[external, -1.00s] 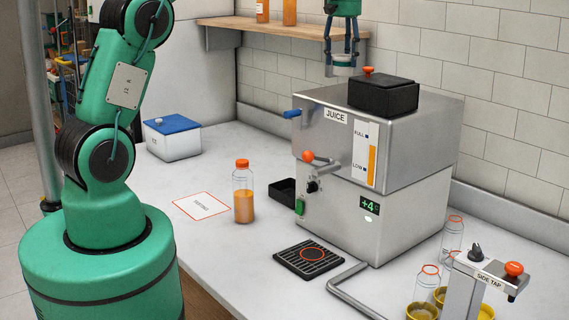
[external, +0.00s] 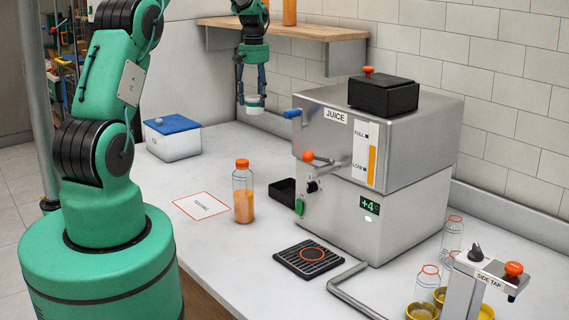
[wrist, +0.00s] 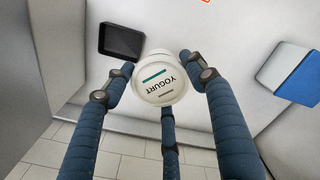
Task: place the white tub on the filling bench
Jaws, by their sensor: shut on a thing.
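The white tub (wrist: 157,83), labelled YOGURT with a green stripe, is held between the fingers of my gripper (wrist: 160,75). In the external view my gripper (external: 253,98) hangs fingers down, shut on the tub (external: 254,103), in the air above the back of the bench. The bench (external: 235,158) is a light grey worktop beneath. The tub hangs left of the juicer and below the wall shelf's height. Part of the tub's side is hidden by the fingers.
The steel juicer (external: 430,130) stands right. A small black tray (external: 281,192) lies beside it. A juice bottle (external: 243,200) stands near an outlined mat (external: 201,206). A blue-lidded white box (external: 172,143) stands at the left. The shelf (external: 300,31) juts from the wall. Clear worktop lies between box and tray.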

